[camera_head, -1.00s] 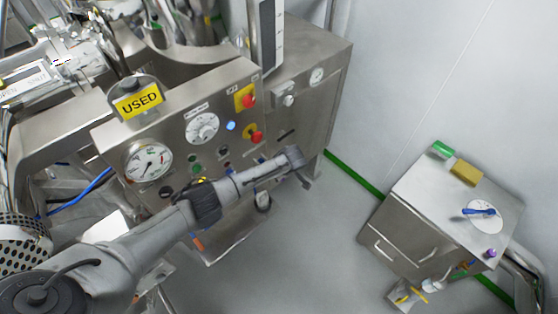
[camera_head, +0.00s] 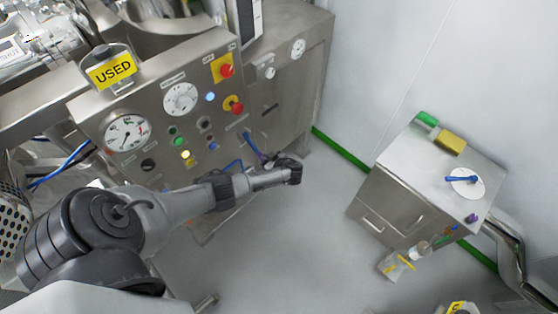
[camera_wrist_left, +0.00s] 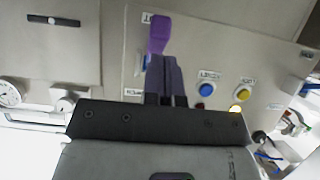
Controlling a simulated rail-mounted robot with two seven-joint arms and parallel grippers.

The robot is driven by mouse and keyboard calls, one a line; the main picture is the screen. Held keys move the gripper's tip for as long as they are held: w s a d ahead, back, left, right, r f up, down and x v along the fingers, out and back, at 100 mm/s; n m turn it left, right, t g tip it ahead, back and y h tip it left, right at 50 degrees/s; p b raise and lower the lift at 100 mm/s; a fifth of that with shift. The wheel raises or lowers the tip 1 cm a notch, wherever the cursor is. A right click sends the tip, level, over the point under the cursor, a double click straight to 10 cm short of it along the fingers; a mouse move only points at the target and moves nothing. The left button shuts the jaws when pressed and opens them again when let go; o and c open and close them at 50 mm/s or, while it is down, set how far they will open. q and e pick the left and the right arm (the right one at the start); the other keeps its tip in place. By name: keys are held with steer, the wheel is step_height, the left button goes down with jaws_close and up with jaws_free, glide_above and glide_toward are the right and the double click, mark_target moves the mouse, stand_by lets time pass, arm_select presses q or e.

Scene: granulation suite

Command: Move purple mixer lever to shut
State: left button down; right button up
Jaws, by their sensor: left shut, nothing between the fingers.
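The purple lever (camera_wrist_left: 159,33) shows in the left wrist view. It stands out from a steel panel, beside a small label at its upper end. My left gripper (camera_wrist_left: 163,62) is shut and empty. Its dark fingers point at the lever's lower end and overlap it in the picture; I cannot tell whether they touch it. In the head view my left gripper (camera_head: 282,160) is in front of the lower right part of the mixer's control panel (camera_head: 150,95). My right gripper is not in view.
Dials, knobs and red stop buttons (camera_head: 226,71) fill the panel. A steel cabinet (camera_head: 408,178) with a blue handle (camera_head: 461,179) stands right. Open floor lies between.

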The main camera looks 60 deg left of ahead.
arm_select(q)
steer(key=shift+f, duration=0.25)
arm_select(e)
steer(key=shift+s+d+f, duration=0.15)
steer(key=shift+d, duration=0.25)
arm_select(q)
steer(key=p+v, duration=0.4)
steer(key=v, duration=0.6)
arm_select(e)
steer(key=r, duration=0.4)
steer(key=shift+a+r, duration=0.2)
arm_select(q)
steer(key=shift+r, duration=0.1)
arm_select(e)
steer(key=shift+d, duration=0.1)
